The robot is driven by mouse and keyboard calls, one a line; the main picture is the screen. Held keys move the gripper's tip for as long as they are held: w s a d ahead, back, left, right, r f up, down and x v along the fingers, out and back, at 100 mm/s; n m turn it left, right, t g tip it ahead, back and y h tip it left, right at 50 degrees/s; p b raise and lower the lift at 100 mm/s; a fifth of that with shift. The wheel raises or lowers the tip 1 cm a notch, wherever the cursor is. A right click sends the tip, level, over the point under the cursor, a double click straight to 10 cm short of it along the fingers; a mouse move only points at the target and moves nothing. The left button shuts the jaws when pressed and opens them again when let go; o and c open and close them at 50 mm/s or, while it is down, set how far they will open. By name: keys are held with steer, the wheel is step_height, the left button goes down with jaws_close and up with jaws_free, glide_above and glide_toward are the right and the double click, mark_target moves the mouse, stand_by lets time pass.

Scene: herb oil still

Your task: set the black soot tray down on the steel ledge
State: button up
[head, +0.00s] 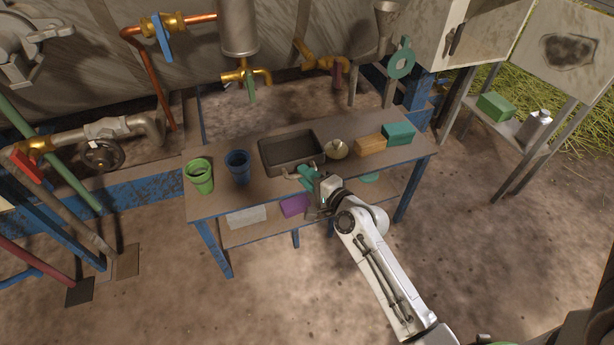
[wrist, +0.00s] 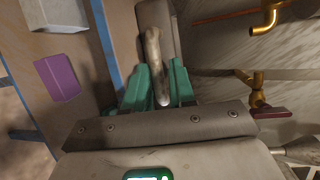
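The black soot tray (head: 274,154) is a dark, shallow rectangular pan over the middle of the workbench top. It looks level and empty. A pale curved handle (head: 288,176) projects from its near side. My gripper (head: 307,176) is at this handle, with its teal fingers on either side of it. In the wrist view the handle (wrist: 153,50) runs between the fingertips (wrist: 158,80) and fills the narrow gap. Only a strip of the tray (wrist: 157,15) shows beyond. Whether the tray touches the bench is hard to tell. A grey shelf (head: 509,127) at the right may be the steel ledge.
The bench (head: 222,157) also bears a green bucket (head: 199,178), a blue bucket (head: 238,168), a brass-coloured bowl (head: 337,149), an orange block (head: 370,144) and a teal block (head: 399,134). The shelf holds a green box (head: 495,106) and a metal can (head: 534,126). Open floor lies right of the bench.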

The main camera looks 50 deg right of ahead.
steer(key=p+v, duration=0.2)
steer(key=v, duration=1)
steer(key=a+f+n+g+y, duration=0.4)
steer(key=a+n+g+y, duration=0.2)
steer(key=a+n, duration=0.6)
steer(key=s+a+n+g+h, duration=0.2)
steer(key=s+n+g, duration=0.6)
steer(key=s, duration=0.4)
steer(key=shift+a+f+n+g+h, duration=0.3)
steer(key=shift+n+g, duration=0.1)
steer(key=shift+g, duration=0.1)
steer(key=shift+s+d, duration=0.1)
